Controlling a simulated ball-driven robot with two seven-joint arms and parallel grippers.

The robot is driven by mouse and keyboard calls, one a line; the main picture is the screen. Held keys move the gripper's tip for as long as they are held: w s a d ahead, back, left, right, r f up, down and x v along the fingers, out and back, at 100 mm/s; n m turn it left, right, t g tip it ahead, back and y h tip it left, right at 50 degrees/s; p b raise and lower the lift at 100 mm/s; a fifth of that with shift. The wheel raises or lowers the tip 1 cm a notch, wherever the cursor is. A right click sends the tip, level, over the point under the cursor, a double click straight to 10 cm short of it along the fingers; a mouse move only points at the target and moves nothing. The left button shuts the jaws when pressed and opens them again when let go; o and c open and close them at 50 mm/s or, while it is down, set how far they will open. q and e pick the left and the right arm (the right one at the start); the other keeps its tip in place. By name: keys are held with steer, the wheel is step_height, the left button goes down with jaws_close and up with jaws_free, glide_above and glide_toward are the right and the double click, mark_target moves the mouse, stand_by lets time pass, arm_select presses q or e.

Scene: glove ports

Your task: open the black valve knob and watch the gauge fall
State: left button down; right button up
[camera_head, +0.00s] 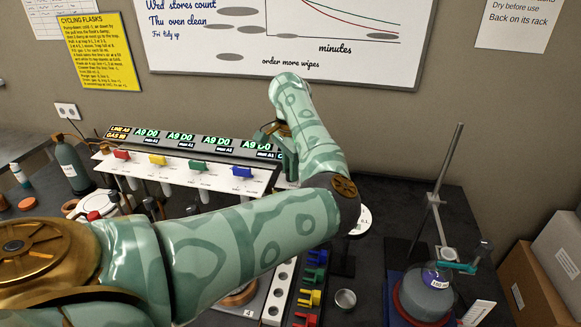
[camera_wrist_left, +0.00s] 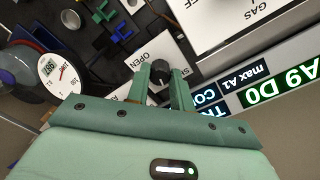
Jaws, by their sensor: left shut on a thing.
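The black valve knob (camera_wrist_left: 159,72) shows in the left wrist view, in front of a white plate (camera_wrist_left: 160,60) marked OPEN on one side, the other word partly covered. My left gripper (camera_wrist_left: 160,82) has one finger on each side of the knob and is shut on it. In the head view my left gripper (camera_head: 274,140) is partly hidden by my own arm, and the knob cannot be seen. My right gripper is not in view.
A panel with red, yellow, green and blue taps (camera_head: 198,166) stands left of my left gripper. A flask on a stand (camera_head: 428,290) is at the right. A small metal cup (camera_head: 345,299) and coloured clips (camera_head: 310,298) are in front. My left arm crosses above the bench.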

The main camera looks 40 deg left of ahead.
arm_select(q)
steer(key=m, duration=0.3)
steer(key=shift+r+m+p, duration=0.1)
steer(key=shift+m+p, duration=0.2)
steer(key=m+p, duration=0.1)
steer(key=m, duration=0.2)
steer(key=shift+m, duration=0.3)
steer(key=m+p, duration=0.1)
steer(key=m, duration=0.3)
steer(key=shift+p, duration=0.3)
steer(key=shift+m+p, duration=0.6)
steer(key=shift+m, duration=1.3)
steer(key=c, duration=1.2)
jaws_free()
